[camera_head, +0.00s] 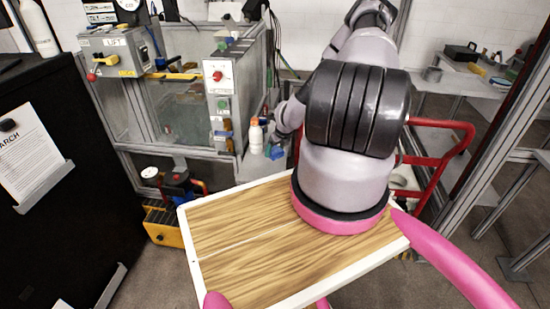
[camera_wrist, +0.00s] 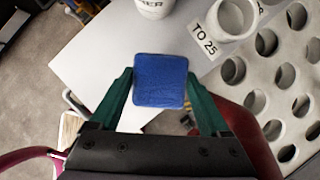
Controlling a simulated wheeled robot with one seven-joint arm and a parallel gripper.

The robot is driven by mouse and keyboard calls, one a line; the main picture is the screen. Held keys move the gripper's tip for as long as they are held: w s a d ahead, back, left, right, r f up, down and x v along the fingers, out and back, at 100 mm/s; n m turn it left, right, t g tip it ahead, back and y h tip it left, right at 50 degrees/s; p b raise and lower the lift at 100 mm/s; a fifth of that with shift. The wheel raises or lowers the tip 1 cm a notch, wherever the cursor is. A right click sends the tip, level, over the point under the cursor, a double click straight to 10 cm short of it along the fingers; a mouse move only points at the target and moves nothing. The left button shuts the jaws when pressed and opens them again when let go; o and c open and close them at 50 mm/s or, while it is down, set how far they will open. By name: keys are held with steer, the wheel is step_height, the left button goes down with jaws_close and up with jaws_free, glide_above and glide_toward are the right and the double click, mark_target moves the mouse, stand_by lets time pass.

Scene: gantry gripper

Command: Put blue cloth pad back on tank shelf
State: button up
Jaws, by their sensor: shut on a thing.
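The blue cloth pad (camera_wrist: 160,82) is a square held between the two green fingers of my gripper (camera_wrist: 160,78) in the wrist view. The fingers press on its left and right sides. Behind the pad lies a pale grey shelf surface (camera_wrist: 90,55); I cannot tell whether the pad touches it. In the head view, my arm reaches to the tank shelf (camera_head: 262,172) on the right side of the tank (camera_head: 190,115). A small blue patch shows there below my wrist, and my gripper is mostly hidden.
A white bottle with an orange cap (camera_head: 255,135) stands on the shelf, close by the pad. In the wrist view, a white cup (camera_wrist: 236,18), a "TO 25" label (camera_wrist: 205,38) and a perforated rack (camera_wrist: 275,75) lie to the right. The shelf left of the pad is bare.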

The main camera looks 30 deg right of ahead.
steer(key=shift+f, duration=1.95)
steer(key=o, duration=1.3)
steer(key=shift+r, duration=0.25)
steer(key=shift+v, duration=1.25)
steer(key=s+d, duration=0.2)
steer(key=s, duration=1)
steer(key=shift+d, duration=0.2)
